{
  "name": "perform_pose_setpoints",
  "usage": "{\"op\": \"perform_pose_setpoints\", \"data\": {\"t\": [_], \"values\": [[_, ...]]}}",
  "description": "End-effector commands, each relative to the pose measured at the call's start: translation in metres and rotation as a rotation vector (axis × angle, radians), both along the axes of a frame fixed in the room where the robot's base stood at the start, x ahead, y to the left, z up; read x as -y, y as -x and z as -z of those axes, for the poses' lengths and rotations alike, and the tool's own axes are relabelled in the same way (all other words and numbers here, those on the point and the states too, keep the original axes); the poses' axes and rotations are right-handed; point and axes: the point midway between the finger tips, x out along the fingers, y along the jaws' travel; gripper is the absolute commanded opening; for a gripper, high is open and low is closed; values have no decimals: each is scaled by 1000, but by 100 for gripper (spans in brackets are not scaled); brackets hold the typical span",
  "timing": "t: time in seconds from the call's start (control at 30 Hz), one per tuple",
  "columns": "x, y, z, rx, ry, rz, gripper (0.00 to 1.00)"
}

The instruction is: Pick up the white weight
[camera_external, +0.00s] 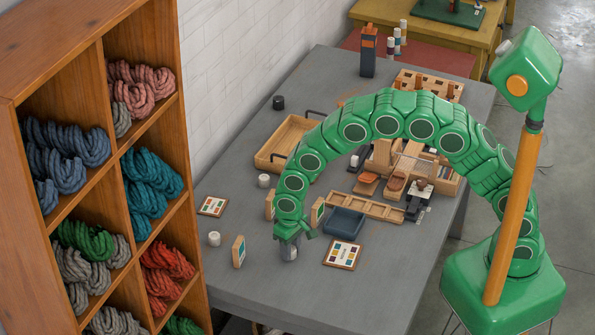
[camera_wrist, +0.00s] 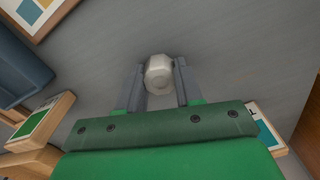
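A pale, faceted weight (camera_wrist: 159,72) shows in the wrist view between the two fingers of my gripper (camera_wrist: 160,85). The fingers stand apart, one on each side, very close to its sides. I cannot tell whether they press on it. In the external view my gripper (camera_external: 290,232) points down at the table, with the weight (camera_external: 289,253) at its tips; it looks greyish there and is partly hidden by the fingers. Two other white, rounded pieces stand upright on the table: one at the left (camera_external: 214,239), one farther back (camera_external: 264,181).
A colour card (camera_external: 342,254) lies right of my gripper, beside a dark blue tray (camera_external: 344,223). Small wooden-framed cards stand nearby, at the left (camera_external: 239,251) and right (camera_external: 318,211). The grey table (camera_external: 330,298) is clear in front. A wool shelf (camera_external: 100,170) rises at the left.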

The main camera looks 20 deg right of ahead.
Motion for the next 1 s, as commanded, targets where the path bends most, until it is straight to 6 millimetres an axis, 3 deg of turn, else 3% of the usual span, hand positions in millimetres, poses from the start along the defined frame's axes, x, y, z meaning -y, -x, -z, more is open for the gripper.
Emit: {"op": "perform_pose_setpoints", "data": {"t": [0.03, 0.13, 0.47, 0.7, 1.0], "values": [[0, 0, 0, 0, 0, 0, 15], [0, 0, 0, 0, 0, 0, 0], [0, 0, -4, 1, -1, 0, 0], [-1, -1, -33, 4, -6, 0, 0], [21, 15, -64, 3, -2, -1, 0]]}}
